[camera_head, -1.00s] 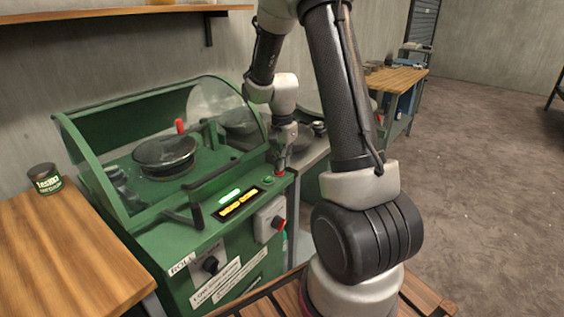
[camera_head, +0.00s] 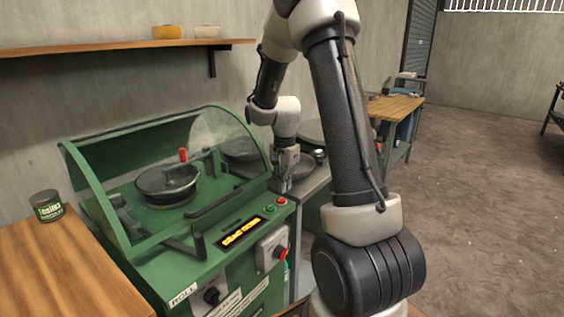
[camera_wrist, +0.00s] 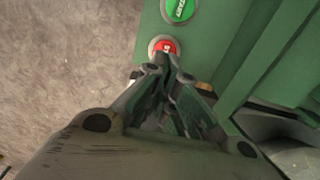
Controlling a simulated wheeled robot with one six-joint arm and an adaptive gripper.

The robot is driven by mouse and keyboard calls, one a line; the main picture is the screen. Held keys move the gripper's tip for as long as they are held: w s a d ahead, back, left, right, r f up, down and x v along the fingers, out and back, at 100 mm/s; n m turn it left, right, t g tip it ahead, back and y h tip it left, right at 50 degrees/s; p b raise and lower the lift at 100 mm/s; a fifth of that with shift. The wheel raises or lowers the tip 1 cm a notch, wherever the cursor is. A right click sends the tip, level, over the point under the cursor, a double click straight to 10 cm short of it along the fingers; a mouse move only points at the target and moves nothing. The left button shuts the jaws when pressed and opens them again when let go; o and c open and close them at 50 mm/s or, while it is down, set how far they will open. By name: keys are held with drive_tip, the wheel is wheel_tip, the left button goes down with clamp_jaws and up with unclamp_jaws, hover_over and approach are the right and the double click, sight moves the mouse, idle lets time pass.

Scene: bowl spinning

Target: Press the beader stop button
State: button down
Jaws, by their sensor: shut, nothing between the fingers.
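The green beading machine (camera_head: 150,238) stands at centre left with a curved clear hood. A red button (camera_head: 282,201) sits at the right end of its front panel, beside a green button (camera_head: 269,209). My gripper (camera_head: 284,187) is shut and empty, pointing down just above the red button, with a small gap seen in the head view. In the wrist view the red button (camera_wrist: 165,45) shows just past the shut fingertips, with the green button (camera_wrist: 180,9) above it. An amber-lit display (camera_head: 241,232) is left of the buttons.
A dark round bowl (camera_head: 168,184) sits under the hood. A wooden bench (camera_head: 70,270) with a labelled can (camera_head: 46,207) is at left. A shelf (camera_head: 100,50) hangs above; floor at right is open.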

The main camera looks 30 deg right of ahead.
wheel_tip(320, 180, up, 11)
drive_tip(key=shift+f, duration=0.15)
drive_tip(key=shift+w, duration=0.1)
idle(0.8)
drive_tip(key=s+a+r+n+t, duration=0.1)
drive_tip(key=s+a+r+n, duration=0.1)
drive_tip(key=s, duration=0.6)
drive_tip(key=s+a+r+n+t, duration=0.1)
drive_tip(key=s+a+r+n, duration=0.2)
drive_tip(key=s+n, duration=0.4)
drive_tip(key=s+a+r+n+t, duration=0.2)
drive_tip(key=s+r+n, duration=0.2)
drive_tip(key=s, duration=0.5)
drive_tip(key=shift+s+a+n, duration=0.25)
drive_tip(key=shift+n, duration=0.25)
idle(3.6)
